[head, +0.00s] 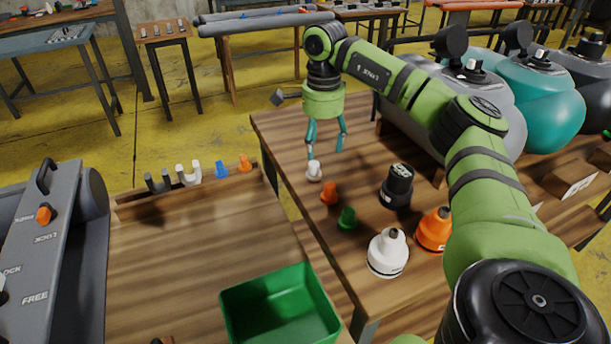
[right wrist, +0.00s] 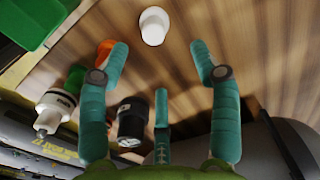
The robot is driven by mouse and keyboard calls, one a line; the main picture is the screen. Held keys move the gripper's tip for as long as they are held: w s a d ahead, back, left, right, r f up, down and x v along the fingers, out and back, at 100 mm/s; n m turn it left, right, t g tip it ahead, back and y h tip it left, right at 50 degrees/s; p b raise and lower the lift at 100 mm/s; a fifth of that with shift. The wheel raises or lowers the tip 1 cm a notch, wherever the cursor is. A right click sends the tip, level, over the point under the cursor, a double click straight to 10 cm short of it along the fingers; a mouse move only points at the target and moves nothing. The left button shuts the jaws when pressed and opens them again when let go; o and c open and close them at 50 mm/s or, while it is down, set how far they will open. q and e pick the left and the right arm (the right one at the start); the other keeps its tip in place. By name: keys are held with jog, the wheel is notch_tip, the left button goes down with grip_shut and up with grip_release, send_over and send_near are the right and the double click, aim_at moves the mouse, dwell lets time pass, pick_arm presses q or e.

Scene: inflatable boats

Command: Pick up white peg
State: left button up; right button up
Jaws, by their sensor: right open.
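The white peg (head: 314,171) stands on the wooden table near its left edge, at the back of a row with an orange peg (head: 329,193) and a green peg (head: 347,219). My right gripper (head: 327,150) is open and empty, with its teal fingers pointing down above and close to the white peg. In the right wrist view the white peg (right wrist: 154,26) shows just beyond the spread fingertips (right wrist: 160,55), not between them. My left gripper is not in view.
A black cap (head: 397,186), a white cap (head: 388,252) and an orange cap (head: 433,230) stand on the same table. A green bin (head: 281,312) is at the front left. Large grey and teal inflatable tubes (head: 535,100) lie at the back right.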

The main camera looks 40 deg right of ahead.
aim_at(314, 163)
jog(key=f, duration=0.2)
jog(key=a+f, duration=0.1)
jog(key=f, duration=0.3)
jog(key=shift+w+a+f, duration=0.2)
jog(key=shift+w, duration=0.05)
jog(key=shift+f, duration=0.35)
jog(key=c, duration=1)
